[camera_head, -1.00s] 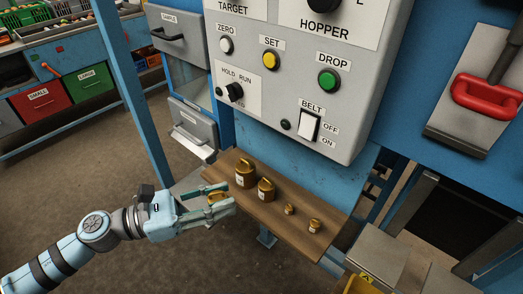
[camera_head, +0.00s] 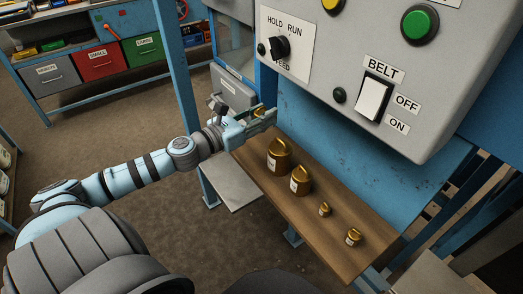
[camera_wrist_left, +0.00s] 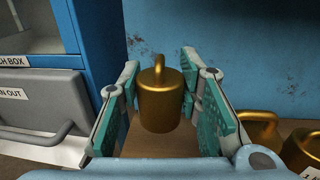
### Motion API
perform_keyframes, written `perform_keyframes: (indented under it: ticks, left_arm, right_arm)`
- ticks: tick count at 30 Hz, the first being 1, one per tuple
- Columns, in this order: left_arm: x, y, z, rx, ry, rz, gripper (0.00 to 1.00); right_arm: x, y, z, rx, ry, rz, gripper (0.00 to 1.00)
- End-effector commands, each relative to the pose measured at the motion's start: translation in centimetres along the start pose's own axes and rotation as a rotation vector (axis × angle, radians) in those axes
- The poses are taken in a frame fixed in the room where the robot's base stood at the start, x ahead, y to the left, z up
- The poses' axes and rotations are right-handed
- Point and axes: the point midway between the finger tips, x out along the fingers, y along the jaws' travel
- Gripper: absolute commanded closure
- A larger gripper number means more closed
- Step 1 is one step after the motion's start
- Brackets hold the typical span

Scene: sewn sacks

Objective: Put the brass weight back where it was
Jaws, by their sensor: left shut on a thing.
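A brass weight (camera_wrist_left: 160,100) with a ring handle is upright between the teal pads of my left gripper (camera_wrist_left: 161,72) in the left wrist view. In the head view, my left gripper (camera_head: 265,117) is at the far left end of the wooden shelf (camera_head: 335,240), shut on this weight (camera_head: 259,112), which is partly hidden by the fingers. I cannot tell whether its base touches the shelf. Several other brass weights stand in a row: a large one (camera_head: 279,156), a slightly smaller one (camera_head: 301,181), a small one (camera_head: 324,210) and another small one (camera_head: 353,237). My right gripper is out of view.
A grey control box (camera_head: 375,60) with buttons and a belt switch overhangs the shelf. A blue post (camera_head: 176,70) and a grey drawer (camera_head: 234,90) with a handle stand close to my left gripper. A blue panel (camera_head: 350,160) backs the shelf.

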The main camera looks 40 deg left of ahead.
Motion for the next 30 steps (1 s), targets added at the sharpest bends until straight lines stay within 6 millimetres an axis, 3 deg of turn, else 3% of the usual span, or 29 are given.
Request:
perform_keyframes:
  ticks: [1, 3, 12, 23, 24, 27, 30]
  left_arm:
    - [0.0, 0.0, -1.7, -0.005, -0.001, 0.002, 1.00]
    - [0.0, 0.0, -3.4, -0.003, -0.001, 0.001, 1.00]
    - [0.1, -0.1, -8.5, 0.000, 0.000, -0.004, 1.00]
    - [0.0, -0.1, -8.6, 0.000, 0.000, -0.005, 1.00]
    - [0.0, -0.1, -8.6, -0.001, 0.002, -0.004, 0.64]
    - [0.0, -0.1, -8.5, -0.001, 0.002, -0.004, 0.48]
    - [0.0, -0.1, -8.5, -0.001, 0.001, -0.004, 0.48]
  right_arm:
    - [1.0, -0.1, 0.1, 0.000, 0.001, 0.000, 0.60]
    - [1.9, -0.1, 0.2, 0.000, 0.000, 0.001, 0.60]
    - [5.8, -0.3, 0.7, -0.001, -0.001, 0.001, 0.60]
    - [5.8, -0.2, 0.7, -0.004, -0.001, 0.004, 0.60]
    - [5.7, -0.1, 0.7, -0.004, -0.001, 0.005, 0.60]
    - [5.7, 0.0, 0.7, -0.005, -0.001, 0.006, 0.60]
    - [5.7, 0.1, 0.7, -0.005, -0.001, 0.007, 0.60]
